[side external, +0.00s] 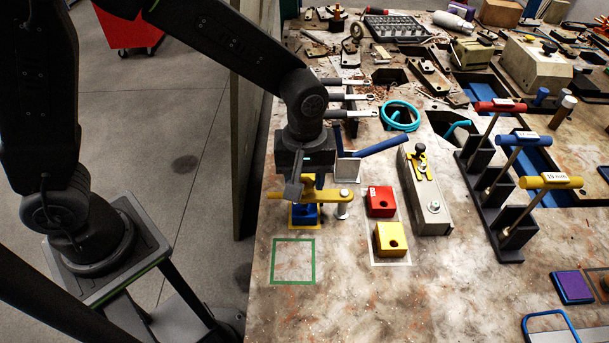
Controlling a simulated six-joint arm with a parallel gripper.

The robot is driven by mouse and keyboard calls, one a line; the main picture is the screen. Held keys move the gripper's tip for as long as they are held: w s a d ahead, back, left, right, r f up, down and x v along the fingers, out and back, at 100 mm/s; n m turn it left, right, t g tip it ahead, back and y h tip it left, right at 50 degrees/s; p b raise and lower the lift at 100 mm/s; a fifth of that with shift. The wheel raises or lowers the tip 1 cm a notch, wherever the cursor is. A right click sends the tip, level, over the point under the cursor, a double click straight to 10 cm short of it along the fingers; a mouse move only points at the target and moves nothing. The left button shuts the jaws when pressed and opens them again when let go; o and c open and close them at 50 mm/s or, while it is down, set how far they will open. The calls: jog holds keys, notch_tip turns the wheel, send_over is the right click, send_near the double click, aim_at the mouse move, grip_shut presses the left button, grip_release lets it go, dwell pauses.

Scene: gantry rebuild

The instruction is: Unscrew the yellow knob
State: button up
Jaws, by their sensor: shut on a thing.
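My gripper (301,190) points down at the left side of the bench and is shut on the yellow knob (308,184), which is mostly hidden by the fingers. The knob is at a flat yellow clamp bar (330,196). A blue block (304,214) sits under the bar, inside a yellow outline on the bench. A silver post (342,209) stands under the bar's right end. The knob's thread is hidden.
A green outlined square (293,239) lies empty in front. Red (381,202) and yellow (390,239) blocks stand to the right, beside a grey clamp block (430,200). A blue lever (383,145) is behind. T-handled tools (550,181) stand in a black rack farther right.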

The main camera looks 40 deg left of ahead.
jog(key=o, duration=0.8)
jog(key=shift+c, duration=0.2)
notch_tip(320, 180, up, 14)
jog(key=shift+f, duration=0.1)
jog(key=s+a+r+m+t, duration=0.1)
jog(key=s+a+m+t, duration=0.4)
jog(key=s+a+m, duration=0.4)
jog(key=s+a, duration=0.4)
jog(key=shift+s+r+t, duration=0.15)
jog(key=shift+r+t, duration=0.1)
jog(key=shift+t, duration=0.05)
